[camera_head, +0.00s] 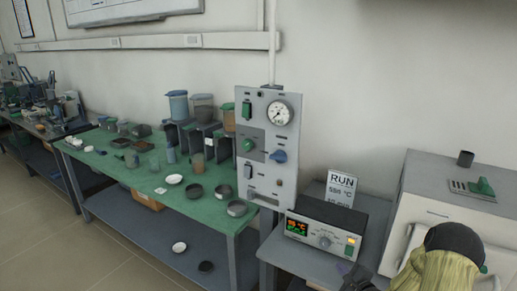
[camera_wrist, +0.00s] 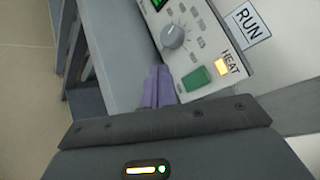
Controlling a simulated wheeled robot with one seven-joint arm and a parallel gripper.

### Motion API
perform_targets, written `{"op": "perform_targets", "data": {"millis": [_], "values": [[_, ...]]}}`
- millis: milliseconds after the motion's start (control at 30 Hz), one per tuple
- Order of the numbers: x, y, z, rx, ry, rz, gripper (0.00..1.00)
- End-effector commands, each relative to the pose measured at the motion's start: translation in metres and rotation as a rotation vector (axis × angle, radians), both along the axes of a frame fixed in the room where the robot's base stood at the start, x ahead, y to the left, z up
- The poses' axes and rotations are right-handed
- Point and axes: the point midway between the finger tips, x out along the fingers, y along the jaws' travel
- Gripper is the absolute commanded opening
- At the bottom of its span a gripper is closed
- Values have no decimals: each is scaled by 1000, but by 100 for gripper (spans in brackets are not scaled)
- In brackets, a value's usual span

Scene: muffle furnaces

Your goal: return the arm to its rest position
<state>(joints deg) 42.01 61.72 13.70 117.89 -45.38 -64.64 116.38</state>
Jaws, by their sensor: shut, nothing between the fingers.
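My gripper (camera_wrist: 159,72) shows in the wrist view as two purple fingers closed together with nothing between them. The fingertips appear beside the control unit's front panel, near its green button (camera_wrist: 195,79) and lit HEAT lamp (camera_wrist: 221,66). Whether they touch the panel cannot be told. In the head view my arm is at the lower right, in front of the white furnace (camera_head: 415,185), and the fingers are not clearly visible there. The control unit (camera_head: 322,234) has a lit display and a grey knob, with a RUN sign (camera_head: 341,187) behind it.
A grey panel (camera_head: 267,115) with a gauge and knobs stands left of the control unit. A green-topped table (camera_head: 140,185) farther left carries dishes and jars. Open floor (camera_head: 60,255) lies at the lower left.

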Motion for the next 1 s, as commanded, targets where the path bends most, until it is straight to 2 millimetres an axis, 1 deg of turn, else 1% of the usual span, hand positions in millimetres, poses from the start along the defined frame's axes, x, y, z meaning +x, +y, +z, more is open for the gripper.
{"op": "perform_targets", "data": {"millis": [33, 133, 267, 400, 467, 567, 667, 700, 767, 867, 900, 1000], "values": [[2, 8, 16, -95, 26, 32, 0], [0, 23, 35, -321, 98, 104, 0], [-11, 39, 62, -601, 191, 216, 0], [-32, 58, 93, -870, 284, 360, 0], [-44, 66, 107, -975, 320, 430, 0], [-67, 79, 131, -1129, 376, 555, 0], [-94, 93, 155, -1262, 423, 692, 0], [-106, 99, 164, -1308, 438, 751, 0], [-125, 108, 178, -1370, 456, 843, 0], [-160, 124, 199, -1453, 471, 1009, 0], [-174, 131, 208, -1481, 470, 1077, 0], [-210, 146, 225, -1526, 455, 1245, 0]]}}
